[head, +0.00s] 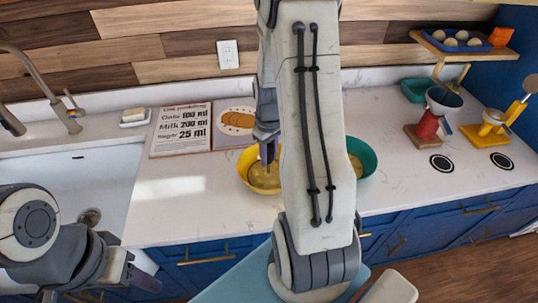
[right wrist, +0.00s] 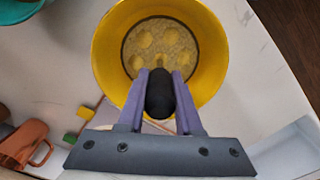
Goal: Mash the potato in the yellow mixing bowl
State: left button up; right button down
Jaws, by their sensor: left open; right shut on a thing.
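The yellow mixing bowl (head: 245,172) stands on the white counter, partly hidden behind my right arm. In the right wrist view the bowl (right wrist: 105,60) holds tan food with paler yellow round patches, the potato (right wrist: 165,40). My right gripper (head: 268,152) is above the bowl, pointing down. In the right wrist view its purple fingers are shut on a black upright handle (right wrist: 160,97), seen nearly end-on. The tool's lower end cannot be made out clearly. My left gripper (head: 140,282) is open and empty, low at the left, in front of the counter.
A teal bowl (head: 367,158) stands just right of the yellow one, partly behind my arm. A recipe board (head: 181,130) leans at the back. The sink (head: 80,180) is at left. A red-bodied device (head: 428,125) and a yellow one (head: 492,122) stand at right.

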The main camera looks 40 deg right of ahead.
aim_at(269, 145)
notch_tip(269, 145, up, 4)
jog(key=p, duration=0.3)
jog(key=shift+p, duration=0.4)
jog(key=shift+f, duration=0.2)
jog(key=shift+f+b, duration=1)
jog(key=shift+f, duration=0.1)
jog(key=shift+f+b, duration=0.45)
jog(key=shift+f, duration=0.3)
dwell(0.7)
dwell(0.9)
